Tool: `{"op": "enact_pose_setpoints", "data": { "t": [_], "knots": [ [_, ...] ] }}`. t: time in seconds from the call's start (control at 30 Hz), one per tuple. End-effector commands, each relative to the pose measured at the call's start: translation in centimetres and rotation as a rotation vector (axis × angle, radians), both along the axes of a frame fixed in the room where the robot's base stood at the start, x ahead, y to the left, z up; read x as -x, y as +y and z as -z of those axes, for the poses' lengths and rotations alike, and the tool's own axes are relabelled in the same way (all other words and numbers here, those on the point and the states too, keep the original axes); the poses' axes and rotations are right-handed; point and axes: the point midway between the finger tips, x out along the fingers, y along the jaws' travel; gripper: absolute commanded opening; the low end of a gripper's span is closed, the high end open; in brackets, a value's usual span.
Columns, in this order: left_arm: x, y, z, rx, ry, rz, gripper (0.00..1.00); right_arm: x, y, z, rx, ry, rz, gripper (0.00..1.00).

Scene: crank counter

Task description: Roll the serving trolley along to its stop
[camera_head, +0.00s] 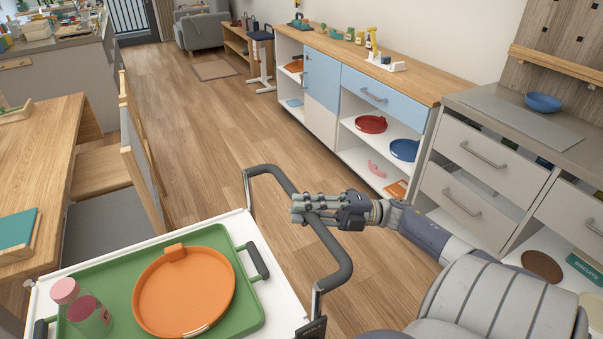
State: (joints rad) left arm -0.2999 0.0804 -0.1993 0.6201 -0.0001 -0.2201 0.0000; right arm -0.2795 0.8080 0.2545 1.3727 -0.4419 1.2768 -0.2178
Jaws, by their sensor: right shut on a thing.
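The serving trolley (276,290) stands in front of me at the lower left, its white top partly cut off by the bottom edge. Its dark push handle (333,250) sticks out on the right side. My right gripper (303,209) is shut on this handle near its middle, reaching in from the right. On the trolley lies a green tray (222,236) with dark grips. The tray carries an orange round plate (182,296) with a small orange block (175,252) and a pink-capped bottle (80,306). My left gripper is out of view. No stop for the trolley can be made out.
A wooden table (50,130) and chairs (145,160) stand close on the left. A low cabinet (365,60) and grey drawers (470,165) line the right. Bare wooden floor (205,130) runs between them to a rug (215,69) and an armchair (203,30).

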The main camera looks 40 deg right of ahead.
Motion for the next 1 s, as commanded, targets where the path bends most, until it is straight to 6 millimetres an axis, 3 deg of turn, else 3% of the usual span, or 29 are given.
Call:
{"op": "enact_pose_setpoints", "data": {
  "t": [0.13, 0.17, 0.23, 0.27, 0.67, 1.0],
  "knots": [
    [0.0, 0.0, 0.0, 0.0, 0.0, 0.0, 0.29, 0.0, -0.3, 0.0, 0.001, 0.001, 0.006, 0.0],
    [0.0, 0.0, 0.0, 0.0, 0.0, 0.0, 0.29, 0.0, -0.3, 0.0, 0.0, 0.0, 0.006, 0.22],
    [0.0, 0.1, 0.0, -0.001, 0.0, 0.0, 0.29, 0.0, -0.3, 0.0, 0.001, 0.001, 0.006, 0.38],
    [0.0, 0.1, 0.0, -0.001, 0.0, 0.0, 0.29, 0.0, -0.3, 0.0, 0.0, 0.0, 0.006, 0.41],
    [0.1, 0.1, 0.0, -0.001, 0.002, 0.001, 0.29, 0.3, -0.5, 0.1, 0.001, 0.002, 0.005, 0.41],
    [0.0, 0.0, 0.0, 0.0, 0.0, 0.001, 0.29, 4.2, -5.6, 1.3, 0.001, 0.003, 0.009, 0.41]
  ]
}}
